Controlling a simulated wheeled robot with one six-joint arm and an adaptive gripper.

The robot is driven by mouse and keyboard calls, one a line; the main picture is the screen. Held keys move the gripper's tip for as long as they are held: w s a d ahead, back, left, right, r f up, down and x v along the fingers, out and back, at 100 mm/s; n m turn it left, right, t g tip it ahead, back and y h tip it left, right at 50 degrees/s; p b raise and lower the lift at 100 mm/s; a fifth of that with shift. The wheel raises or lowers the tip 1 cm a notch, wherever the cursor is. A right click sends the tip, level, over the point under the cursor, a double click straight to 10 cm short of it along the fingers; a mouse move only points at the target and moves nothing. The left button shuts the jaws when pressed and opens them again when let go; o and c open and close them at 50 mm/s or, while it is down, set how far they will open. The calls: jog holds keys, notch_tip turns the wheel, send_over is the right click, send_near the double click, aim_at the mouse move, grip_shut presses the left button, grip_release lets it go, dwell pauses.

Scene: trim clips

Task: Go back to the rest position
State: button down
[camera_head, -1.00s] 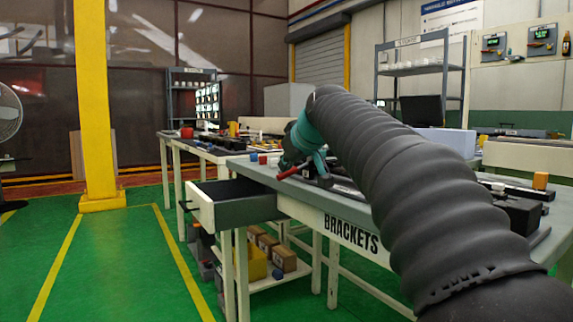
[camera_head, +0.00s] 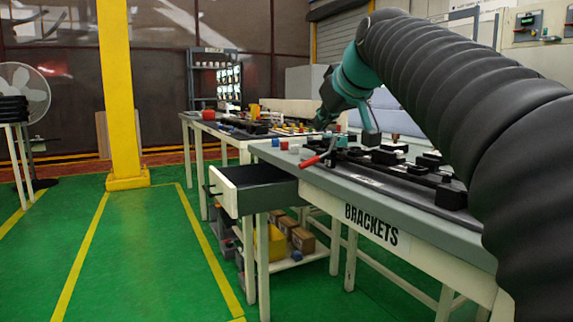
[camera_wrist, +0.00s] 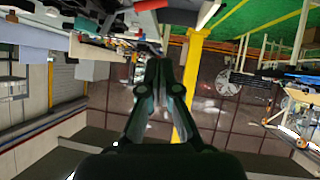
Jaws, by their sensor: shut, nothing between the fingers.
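My gripper (camera_head: 326,112) is at the end of my raised arm, above the far end of the bench marked BRACKETS (camera_head: 325,187). In the wrist view its two dark fingers (camera_wrist: 158,75) are together with nothing visible between them. The wrist view is upside down, with benches along its top edge. My black ribbed arm fills the right of the head view and hides part of the bench.
A drawer (camera_head: 222,192) stands pulled out at the bench's left end. A red-handled tool (camera_head: 318,160) and dark fixtures lie on the bench. A yellow pillar (camera_head: 119,90), a fan (camera_head: 30,90) and a second bench (camera_head: 215,128) stand beyond. Green floor is clear at left.

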jog(key=s+d+f+m+g+h, duration=0.1)
jog(key=s+f+m+g, duration=0.15)
jog(key=f, duration=0.65)
jog(key=s+d+f+m+g, duration=0.1)
jog(key=s+f+m, duration=0.15)
jog(key=f, duration=0.65)
jog(key=s+f+g+p, duration=0.1)
jog(key=s+f, duration=0.7)
jog(key=s, duration=0.3)
jog(key=s+f+g+h+p, duration=0.1)
jog(key=s+f+p, duration=0.1)
jog(key=s+f, duration=0.7)
jog(key=s, duration=0.3)
jog(key=shift+s+d+h+p, duration=0.2)
jog(key=shift+d+h+p, duration=0.1)
jog(key=shift+d, duration=0.1)
